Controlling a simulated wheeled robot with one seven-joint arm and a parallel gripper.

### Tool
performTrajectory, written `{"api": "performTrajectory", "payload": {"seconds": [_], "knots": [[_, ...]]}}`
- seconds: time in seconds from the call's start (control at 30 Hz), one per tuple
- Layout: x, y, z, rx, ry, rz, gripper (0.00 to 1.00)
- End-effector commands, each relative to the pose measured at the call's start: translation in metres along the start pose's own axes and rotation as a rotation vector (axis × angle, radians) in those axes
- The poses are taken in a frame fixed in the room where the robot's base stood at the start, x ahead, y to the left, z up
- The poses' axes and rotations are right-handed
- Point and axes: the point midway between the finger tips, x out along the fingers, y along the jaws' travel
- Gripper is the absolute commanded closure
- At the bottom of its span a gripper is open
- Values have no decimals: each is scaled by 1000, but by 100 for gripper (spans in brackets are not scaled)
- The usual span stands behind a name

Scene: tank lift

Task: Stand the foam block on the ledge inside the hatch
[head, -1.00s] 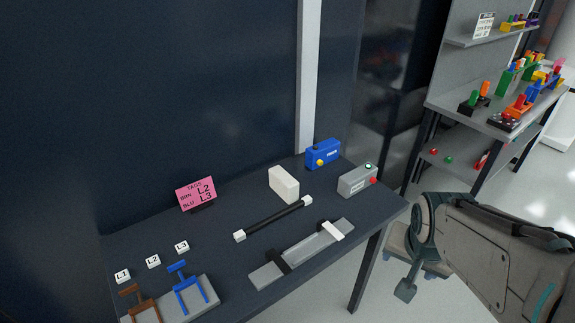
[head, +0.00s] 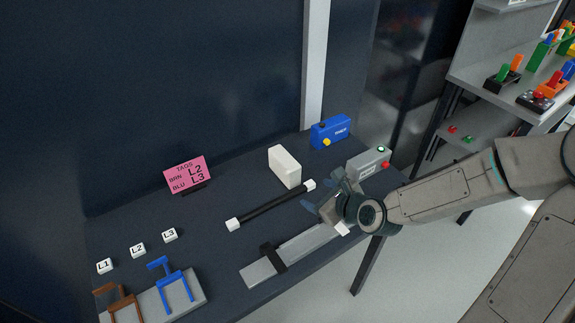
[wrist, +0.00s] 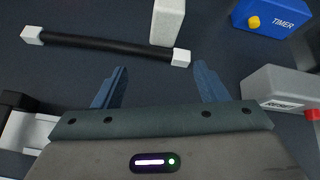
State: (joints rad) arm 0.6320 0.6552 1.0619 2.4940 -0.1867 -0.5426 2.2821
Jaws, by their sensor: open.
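The white foam block (head: 284,166) stands upright on the dark table, behind a black rod with white ends. In the wrist view the lower part of the foam block (wrist: 167,22) shows at the top, ahead of my fingers. My gripper (head: 325,195) is over the front right of the table, to the right of and nearer than the block. In the wrist view my gripper (wrist: 160,85) is open, its two blue fingers apart with nothing between them. No hatch or ledge inside one can be made out in these frames.
The black rod (head: 270,206) lies between my gripper and the block. A blue timer box (head: 330,132) and a grey box (head: 368,163) stand at the right.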

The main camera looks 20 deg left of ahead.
Motion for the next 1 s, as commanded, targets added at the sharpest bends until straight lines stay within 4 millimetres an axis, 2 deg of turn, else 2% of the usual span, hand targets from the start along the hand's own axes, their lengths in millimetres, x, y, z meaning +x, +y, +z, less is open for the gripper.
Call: {"api": "performTrajectory", "payload": {"seconds": [0.1, 0.23, 0.37, 0.8, 1.0], "knots": [[8, -1, 8, 170, -98, -17, 34], [10, -3, 16, 256, -149, -23, 34], [20, -2, 21, 271, -160, -21, 34], [78, -6, 30, 268, -156, -23, 34], [92, -7, 31, 267, -155, -24, 34]]}}
